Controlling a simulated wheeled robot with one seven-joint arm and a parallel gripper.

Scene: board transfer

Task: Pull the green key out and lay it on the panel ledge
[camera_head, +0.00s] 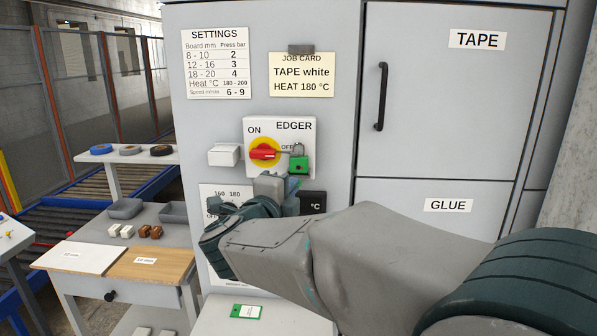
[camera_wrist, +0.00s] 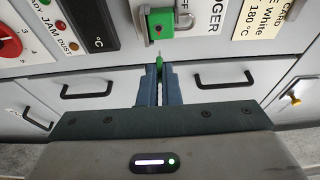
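The green padlock (camera_head: 299,163) hangs at the red switch on the EDGER plate; it also shows in the wrist view (camera_wrist: 160,23). The green key (camera_wrist: 159,62) is just below the padlock and points up toward it. My gripper (camera_wrist: 159,76) has its two fingers close together around the key's lower part. Whether the key's thin tip is still inside the padlock is too small to tell. In the head view, my gripper (camera_head: 283,188) is just below the padlock and hides most of the key. A pale ledge (camera_head: 290,321) shows below my arm, partly hidden by it.
A green-edged white card (camera_head: 245,311) lies on the ledge. A black °C display (camera_head: 312,202) is close to my gripper. A side table (camera_head: 160,265) with grey bins and small blocks stands at left. The TAPE door (camera_head: 450,90) is at right.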

